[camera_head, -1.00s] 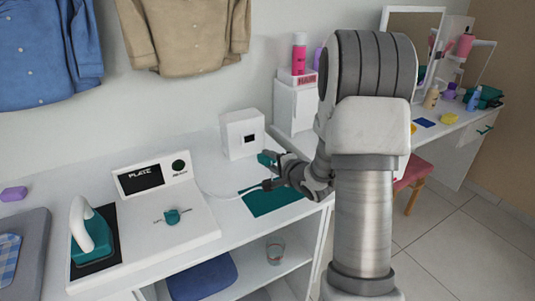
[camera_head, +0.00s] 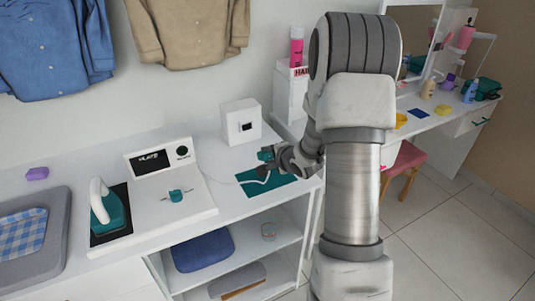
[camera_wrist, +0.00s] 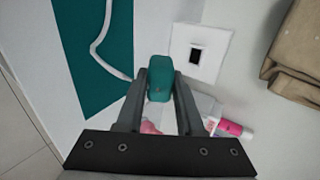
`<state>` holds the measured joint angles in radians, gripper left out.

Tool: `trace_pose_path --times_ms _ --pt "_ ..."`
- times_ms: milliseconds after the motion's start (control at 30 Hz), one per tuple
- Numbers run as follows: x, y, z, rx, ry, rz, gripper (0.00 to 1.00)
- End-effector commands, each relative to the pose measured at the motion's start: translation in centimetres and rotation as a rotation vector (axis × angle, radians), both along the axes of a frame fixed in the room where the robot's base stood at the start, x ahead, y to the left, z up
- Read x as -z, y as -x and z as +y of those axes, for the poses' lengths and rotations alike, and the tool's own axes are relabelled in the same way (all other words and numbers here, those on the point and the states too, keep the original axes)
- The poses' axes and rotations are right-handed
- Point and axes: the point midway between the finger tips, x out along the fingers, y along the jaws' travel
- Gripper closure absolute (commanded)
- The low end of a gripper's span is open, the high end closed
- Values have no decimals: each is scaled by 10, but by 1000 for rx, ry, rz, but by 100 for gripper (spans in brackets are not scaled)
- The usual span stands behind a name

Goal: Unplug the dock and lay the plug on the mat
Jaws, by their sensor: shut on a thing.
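My gripper (camera_head: 266,164) is shut on the teal plug (camera_wrist: 158,78), which shows between its fingers in the wrist view (camera_wrist: 160,88). In the head view the teal plug (camera_head: 264,155) shows at the fingertips, over the teal mat's far side. The teal mat (camera_head: 284,181) lies at the counter's right end; it also fills the upper left of the wrist view (camera_wrist: 80,85). A white cord (camera_wrist: 97,45) crosses the mat. The white dock (camera_head: 205,207), with a dark screen and teal knob, bears a teal iron (camera_head: 110,212). The plug's height above the mat is unclear.
A white box with a dark socket (camera_head: 241,121) stands behind the mat, apart from the plug. A pink bottle (camera_head: 296,45) stands on a white cabinet behind my arm. A grey board (camera_head: 55,252) lies left. Shelves with a blue cloth (camera_head: 203,249) are below.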

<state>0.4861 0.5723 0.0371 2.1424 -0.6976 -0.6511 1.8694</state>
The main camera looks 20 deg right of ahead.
Motion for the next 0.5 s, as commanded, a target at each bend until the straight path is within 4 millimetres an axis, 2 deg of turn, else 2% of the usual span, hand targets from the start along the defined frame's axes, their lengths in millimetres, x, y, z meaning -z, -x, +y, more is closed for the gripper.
trace_pose_path --times_ms 500 --pt "42 0 1 -1 0 -2 100"
